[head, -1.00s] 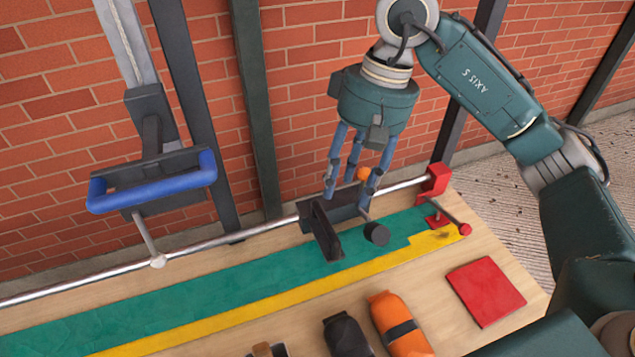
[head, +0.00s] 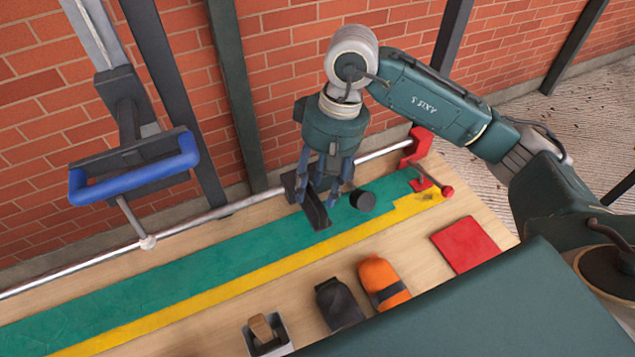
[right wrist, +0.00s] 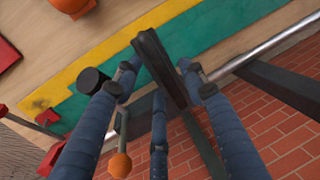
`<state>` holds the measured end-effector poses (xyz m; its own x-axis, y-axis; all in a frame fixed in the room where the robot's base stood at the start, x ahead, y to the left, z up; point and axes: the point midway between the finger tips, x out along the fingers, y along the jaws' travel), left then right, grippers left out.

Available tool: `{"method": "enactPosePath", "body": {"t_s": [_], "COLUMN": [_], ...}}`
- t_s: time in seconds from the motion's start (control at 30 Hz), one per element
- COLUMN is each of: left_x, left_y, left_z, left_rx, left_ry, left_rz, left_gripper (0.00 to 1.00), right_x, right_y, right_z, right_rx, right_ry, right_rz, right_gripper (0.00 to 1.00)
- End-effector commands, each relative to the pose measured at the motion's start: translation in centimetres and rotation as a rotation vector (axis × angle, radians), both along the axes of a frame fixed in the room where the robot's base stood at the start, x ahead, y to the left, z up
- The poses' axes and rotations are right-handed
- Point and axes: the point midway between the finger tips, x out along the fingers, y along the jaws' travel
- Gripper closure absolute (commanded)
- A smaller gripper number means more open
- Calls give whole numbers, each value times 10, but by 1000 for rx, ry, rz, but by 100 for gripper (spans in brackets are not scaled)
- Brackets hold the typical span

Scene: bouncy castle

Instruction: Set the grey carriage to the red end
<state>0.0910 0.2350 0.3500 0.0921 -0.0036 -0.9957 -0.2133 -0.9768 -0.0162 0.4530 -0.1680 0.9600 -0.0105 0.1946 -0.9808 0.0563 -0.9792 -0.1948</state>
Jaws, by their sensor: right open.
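The dark grey carriage (head: 313,208) sits on the metal rail, a short way left of the red end bracket (head: 414,150). It has an upright plate and a black round knob (head: 363,201). My right gripper (head: 328,197) is open, its blue fingers down at the carriage. In the right wrist view, the carriage's dark plate (right wrist: 160,68) shows between the spread fingers, and a lever with an orange ball (right wrist: 120,165) shows beside one finger. Whether the fingers touch the carriage I cannot tell. My left gripper is not in view.
A blue handle (head: 135,172) on a dark bracket hangs at the left by the brick wall. Green and yellow strips (head: 200,293) run along the wooden bench. An orange item (head: 383,281), a black item (head: 338,303) and a red pad (head: 465,244) lie in front.

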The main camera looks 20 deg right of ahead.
Motion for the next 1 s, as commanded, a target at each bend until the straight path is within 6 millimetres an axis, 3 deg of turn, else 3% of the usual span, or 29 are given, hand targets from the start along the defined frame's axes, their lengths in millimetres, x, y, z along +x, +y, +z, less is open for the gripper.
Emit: {"method": "enactPosePath", "body": {"t_s": [0.27, 0.47, 0.5, 0.73, 1.0], "left_x": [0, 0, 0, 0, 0], "left_y": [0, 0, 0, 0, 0], "left_z": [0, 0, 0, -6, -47], "left_rx": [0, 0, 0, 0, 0], "left_ry": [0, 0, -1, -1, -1], "left_rz": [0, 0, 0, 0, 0], "left_gripper": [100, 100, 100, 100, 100], "right_x": [0, 0, 0, 1, 5], "right_y": [0, 0, 0, -5, -50], "right_z": [-2, -1, -1, -4, -8], "right_rx": [0, 0, 0, -2, -4], "right_ry": [0, 0, 0, -2, -4], "right_rz": [0, 0, 0, -2, -8], "right_gripper": [59, 98, 100, 100, 100]}}
